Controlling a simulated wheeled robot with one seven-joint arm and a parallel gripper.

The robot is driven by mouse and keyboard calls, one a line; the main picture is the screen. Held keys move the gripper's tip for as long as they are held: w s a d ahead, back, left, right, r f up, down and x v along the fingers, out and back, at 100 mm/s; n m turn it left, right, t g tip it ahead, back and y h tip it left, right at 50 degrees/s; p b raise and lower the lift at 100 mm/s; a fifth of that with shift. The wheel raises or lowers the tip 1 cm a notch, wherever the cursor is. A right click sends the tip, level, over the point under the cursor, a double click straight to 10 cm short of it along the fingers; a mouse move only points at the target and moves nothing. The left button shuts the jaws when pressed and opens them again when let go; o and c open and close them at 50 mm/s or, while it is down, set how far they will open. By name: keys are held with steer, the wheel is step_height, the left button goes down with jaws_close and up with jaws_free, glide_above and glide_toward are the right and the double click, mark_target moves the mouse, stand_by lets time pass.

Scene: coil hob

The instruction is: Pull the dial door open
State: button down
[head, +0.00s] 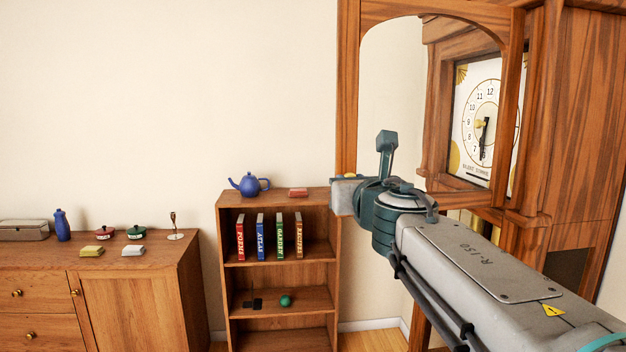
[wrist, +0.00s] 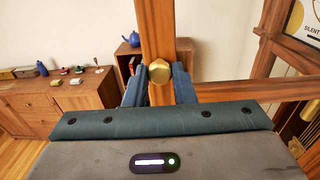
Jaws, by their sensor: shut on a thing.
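The dial door (head: 347,80) is a wooden frame with an arched opening, on a tall wooden clock. It stands swung out from the clock case, and the white dial (head: 485,125) shows through its opening. My gripper (head: 350,184) is at the door's left stile, low down. In the wrist view, my gripper's two blue fingers (wrist: 159,84) are shut on the brass knob (wrist: 159,71), one on each side. The door's stile (wrist: 155,25) rises behind the knob. In the head view my arm hides part of the door's lower edge.
A low bookshelf (head: 275,196) with books and a blue teapot (head: 249,184) stands left of the door. A wooden cabinet (head: 130,295) with small items on top is further left. The clock case (head: 570,110) is at the right. The wall above the furniture is bare.

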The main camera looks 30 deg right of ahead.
mark_target(349, 149)
steer(key=shift+s+r, duration=0.25)
steer(key=shift+r, duration=0.1)
steer(key=c, duration=1.2)
jaws_free()
steer(key=shift+s, duration=0.1)
steer(key=shift+c, duration=0.2)
step_height(349, 149, up, 5)
steer(key=p, duration=0.4)
steer(key=shift+f+p, duration=0.15)
steer(key=shift+p, duration=0.25)
steer(key=s+d+r+p, duration=0.5)
steer(key=s+r+p, duration=0.1)
steer(key=s+p, duration=0.3)
steer(key=shift+s+d, duration=0.15)
steer(key=shift+s, duration=0.55)
steer(key=shift+r, duration=0.15)
